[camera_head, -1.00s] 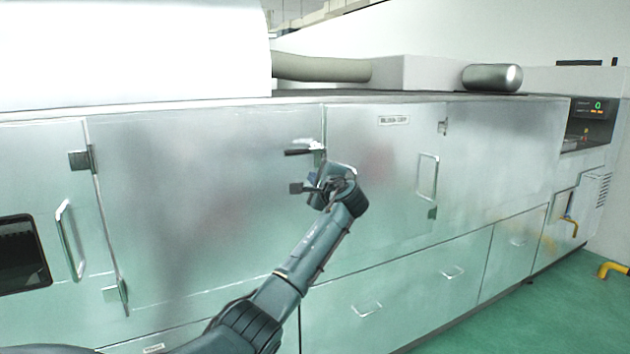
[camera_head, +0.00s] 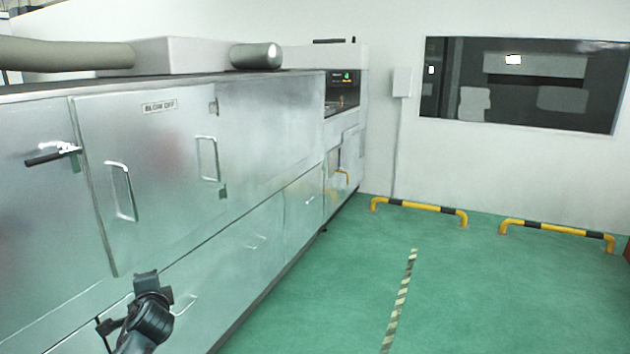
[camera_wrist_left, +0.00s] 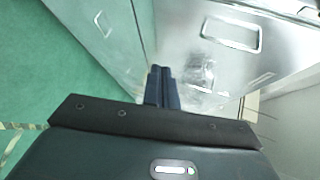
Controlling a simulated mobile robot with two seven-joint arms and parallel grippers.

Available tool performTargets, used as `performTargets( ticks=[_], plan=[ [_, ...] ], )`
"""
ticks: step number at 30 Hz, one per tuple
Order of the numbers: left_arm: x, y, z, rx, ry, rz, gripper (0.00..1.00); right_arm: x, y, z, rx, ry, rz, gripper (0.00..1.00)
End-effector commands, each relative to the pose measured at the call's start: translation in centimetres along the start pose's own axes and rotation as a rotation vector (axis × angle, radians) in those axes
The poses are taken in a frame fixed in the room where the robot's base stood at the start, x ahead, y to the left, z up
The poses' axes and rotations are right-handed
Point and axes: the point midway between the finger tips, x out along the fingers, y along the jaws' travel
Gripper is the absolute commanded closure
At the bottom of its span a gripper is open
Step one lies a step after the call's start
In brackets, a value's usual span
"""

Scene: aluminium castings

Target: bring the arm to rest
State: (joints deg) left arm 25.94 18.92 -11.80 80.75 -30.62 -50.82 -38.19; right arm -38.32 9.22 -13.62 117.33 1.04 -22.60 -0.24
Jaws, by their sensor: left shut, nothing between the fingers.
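My left gripper (camera_head: 108,328) is low at the bottom left of the head view, in front of the metal cabinet and apart from its handles as far as I can see. In the left wrist view its two dark fingers (camera_wrist_left: 162,72) are together, with nothing between them. My right gripper is in neither view.
A long metal cabinet (camera_head: 270,130) with doors, drawers and handles runs along the left. A black lever handle (camera_head: 50,156) sticks out from it. Open green floor (camera_head: 480,290) lies to the right, with yellow-black barriers (camera_head: 420,208) by the far wall.

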Motion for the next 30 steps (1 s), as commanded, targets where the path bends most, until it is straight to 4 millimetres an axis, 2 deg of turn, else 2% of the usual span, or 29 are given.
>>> performTargets(
  ticks=[1, 3, 5, 6, 8, 9, 11, 12, 15, 18, 21, 24, 30],
  plan=[
    [-1.5, 4.0, -1.1, -0.046, 0.063, 0.047, 1.0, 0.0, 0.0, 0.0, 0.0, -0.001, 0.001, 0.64],
    [-4.0, 8.6, -2.5, -0.132, 0.145, 0.111, 1.0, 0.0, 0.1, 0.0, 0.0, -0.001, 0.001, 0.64],
    [-6.4, 12.4, -3.5, -0.214, 0.209, 0.173, 1.0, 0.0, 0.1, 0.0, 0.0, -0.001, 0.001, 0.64],
    [-8.3, 14.8, -4.0, -0.273, 0.249, 0.218, 1.0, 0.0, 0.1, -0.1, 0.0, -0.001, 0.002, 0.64],
    [-11.4, 18.2, -4.7, -0.371, 0.302, 0.289, 1.0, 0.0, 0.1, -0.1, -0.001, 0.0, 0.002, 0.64],
    [-13.6, 20.2, -5.0, -0.441, 0.333, 0.34, 1.0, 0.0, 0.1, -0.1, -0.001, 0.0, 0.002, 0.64],
    [-17.2, 23.1, -5.3, -0.554, 0.371, 0.42, 1.0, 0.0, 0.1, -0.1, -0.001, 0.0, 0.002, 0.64],
    [-19.6, 24.6, -5.3, -0.632, 0.39, 0.473, 1.0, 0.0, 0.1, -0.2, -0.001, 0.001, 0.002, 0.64],
    [-25.3, 27.3, -5.2, -0.825, 0.415, 0.595, 1.0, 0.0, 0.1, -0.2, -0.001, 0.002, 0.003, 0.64],
    [-29.7, 28.6, -4.8, -0.989, 0.416, 0.689, 1.0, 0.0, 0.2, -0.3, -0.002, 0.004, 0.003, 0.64],
    [-32.6, 29.1, -4.4, -1.107, 0.408, 0.749, 1.0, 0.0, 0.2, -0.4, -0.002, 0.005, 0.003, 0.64],
    [-34.1, 29.2, -4.1, -1.171, 0.399, 0.78, 1.0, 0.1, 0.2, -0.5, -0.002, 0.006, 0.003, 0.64],
    [-34.5, 29.2, -4.1, -1.193, 0.396, 0.79, 1.0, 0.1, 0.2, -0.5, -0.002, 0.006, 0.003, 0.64]
  ],
)
